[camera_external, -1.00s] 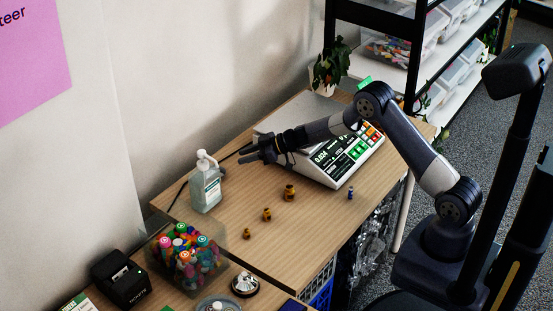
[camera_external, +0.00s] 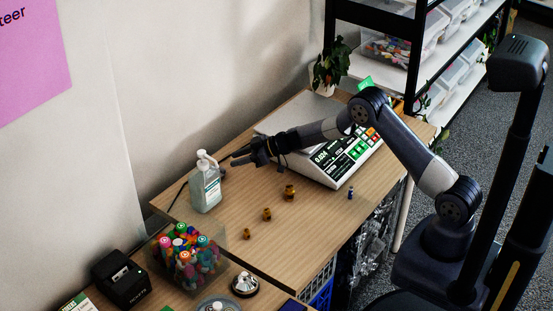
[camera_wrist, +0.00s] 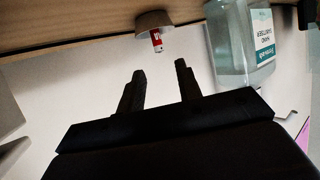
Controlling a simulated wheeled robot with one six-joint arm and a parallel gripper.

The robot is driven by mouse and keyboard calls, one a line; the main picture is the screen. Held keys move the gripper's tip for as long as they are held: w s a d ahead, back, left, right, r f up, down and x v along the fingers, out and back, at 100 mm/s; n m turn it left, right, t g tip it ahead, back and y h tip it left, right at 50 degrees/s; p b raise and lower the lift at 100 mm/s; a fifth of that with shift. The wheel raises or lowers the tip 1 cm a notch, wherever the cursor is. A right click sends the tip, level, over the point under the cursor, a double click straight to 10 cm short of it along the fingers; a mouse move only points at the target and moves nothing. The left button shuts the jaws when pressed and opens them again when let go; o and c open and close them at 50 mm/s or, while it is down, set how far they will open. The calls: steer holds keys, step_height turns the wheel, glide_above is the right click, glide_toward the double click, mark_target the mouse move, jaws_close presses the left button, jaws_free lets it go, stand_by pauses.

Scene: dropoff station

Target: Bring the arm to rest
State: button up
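My gripper (camera_external: 238,158) hangs in the air above the table, just right of the hand sanitizer bottle (camera_external: 206,185). In the wrist view my gripper (camera_wrist: 159,72) has its two dark fingers apart with nothing between them, so it is open and empty. My arm reaches left across the scale (camera_external: 347,158) from its base at the right. The sanitizer bottle also shows in the wrist view (camera_wrist: 240,50), right of the fingers, and looks close to them. Whether my wrist clears the scale by much is hard to tell.
A marker bin (camera_external: 220,262), a bell (camera_external: 245,284) and a black printer (camera_external: 122,279) are at the front left. A shelf (camera_external: 413,60) stands behind.

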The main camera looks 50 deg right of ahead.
steer(key=x, duration=0.7)
steer(key=shift+w+a+f+p, duration=0.15)
steer(key=shift+w+a+p, duration=0.05)
steer(key=shift+w+p, duration=0.1)
steer(key=shift+w+a+f, duration=0.2)
steer(key=shift+w+f, duration=0.05)
steer(key=shift+f, duration=0.05)
